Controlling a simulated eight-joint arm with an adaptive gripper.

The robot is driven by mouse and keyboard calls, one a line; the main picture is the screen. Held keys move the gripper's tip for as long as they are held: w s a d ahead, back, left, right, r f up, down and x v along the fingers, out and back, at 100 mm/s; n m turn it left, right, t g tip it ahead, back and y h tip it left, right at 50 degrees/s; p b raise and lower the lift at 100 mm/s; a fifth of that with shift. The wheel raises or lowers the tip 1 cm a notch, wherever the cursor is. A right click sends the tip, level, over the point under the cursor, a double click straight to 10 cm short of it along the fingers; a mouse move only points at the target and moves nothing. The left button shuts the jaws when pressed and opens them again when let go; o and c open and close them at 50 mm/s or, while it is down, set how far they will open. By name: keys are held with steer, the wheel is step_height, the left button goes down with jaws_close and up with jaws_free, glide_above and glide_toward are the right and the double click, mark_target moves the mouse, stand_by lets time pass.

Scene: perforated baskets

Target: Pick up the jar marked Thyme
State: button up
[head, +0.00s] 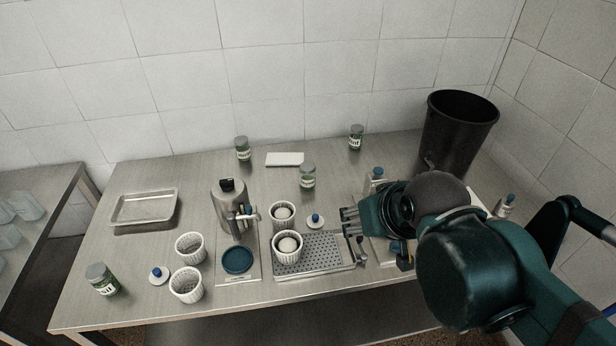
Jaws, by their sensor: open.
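One jar (242,150) is at the back left, another jar (356,138) at the back right, a third jar (307,178) in the middle, and one jar (104,281) at the front left corner. Their labels are too small to read surely, so I cannot tell which is Thyme. My gripper (350,222) is open, with its fingers pointing left, over the right part of the table. It is to the right of and nearer than the middle jar, apart from it. My arm hides part of the table's right side.
A perforated drip tray (325,262) lies left of and below my gripper. White ribbed cups (190,247), a metal dispenser (228,205) and a blue round dish (237,261) stand left. A black bin (458,130) stands back right. A metal tray (144,208) lies far left.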

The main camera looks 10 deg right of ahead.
steer(key=shift+o, duration=0.6)
steer(key=shift+w+r, duration=0.1)
steer(key=w+a+r+m+g+p, duration=0.2)
steer(key=w+r+m+p, duration=0.25)
steer(key=w, duration=0.55)
steer(key=m+g+p, duration=0.5)
steer(key=m+p, duration=0.4)
steer(key=m, duration=0.4)
glide_above(307, 167)
steer(key=f, duration=1.2)
steer(key=shift+s+d, duration=0.1)
steer(key=shift+s, duration=0.25)
steer(key=shift+w+f, duration=0.3)
steer(key=shift+f, duration=0.35)
steer(key=shift+f, duration=0.1)
steer(key=shift+f, duration=1.2)
